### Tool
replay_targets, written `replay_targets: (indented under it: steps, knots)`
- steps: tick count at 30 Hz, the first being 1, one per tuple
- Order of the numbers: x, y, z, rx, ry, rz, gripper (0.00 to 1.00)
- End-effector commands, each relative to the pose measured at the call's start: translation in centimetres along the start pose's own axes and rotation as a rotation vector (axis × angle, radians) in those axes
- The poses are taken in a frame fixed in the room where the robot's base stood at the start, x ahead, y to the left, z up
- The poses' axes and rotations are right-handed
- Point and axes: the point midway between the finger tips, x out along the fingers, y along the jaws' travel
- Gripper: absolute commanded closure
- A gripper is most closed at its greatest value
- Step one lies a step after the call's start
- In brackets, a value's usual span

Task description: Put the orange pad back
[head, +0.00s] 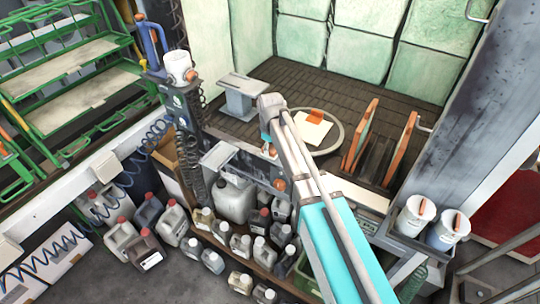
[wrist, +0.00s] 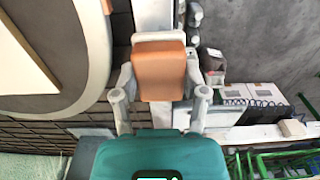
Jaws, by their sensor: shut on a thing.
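My gripper (wrist: 159,84) is shut on an orange pad (wrist: 160,68), a rounded block that shows between its two grey fingers in the wrist view. In the head view the arm reaches over the front edge of the slatted bench, and a small orange bit (head: 272,151) shows below its teal end. Another orange piece (head: 315,115) lies on a white square (head: 311,130) inside a round grey ring (head: 337,136) on the bench. The ring also shows at the left of the wrist view (wrist: 98,45), apart from the held pad.
Orange-edged upright panels (head: 364,134) stand right of the ring. Two white buckets (head: 416,215) with orange items hang at the right. A grey pedestal (head: 240,95) stands left on the bench. Several jugs (head: 236,200) crowd below its front edge. A green rack (head: 70,75) is far left.

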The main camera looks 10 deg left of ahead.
Motion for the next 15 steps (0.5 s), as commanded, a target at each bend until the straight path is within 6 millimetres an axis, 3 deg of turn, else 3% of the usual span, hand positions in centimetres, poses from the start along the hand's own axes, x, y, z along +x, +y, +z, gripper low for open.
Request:
replay_targets:
  steps: [6,15]
  knots:
    - [1.9,0.0,0.0,0.0,0.0,0.0,0.81]
    - [2.0,0.0,0.0,0.0,0.0,0.0,0.81]
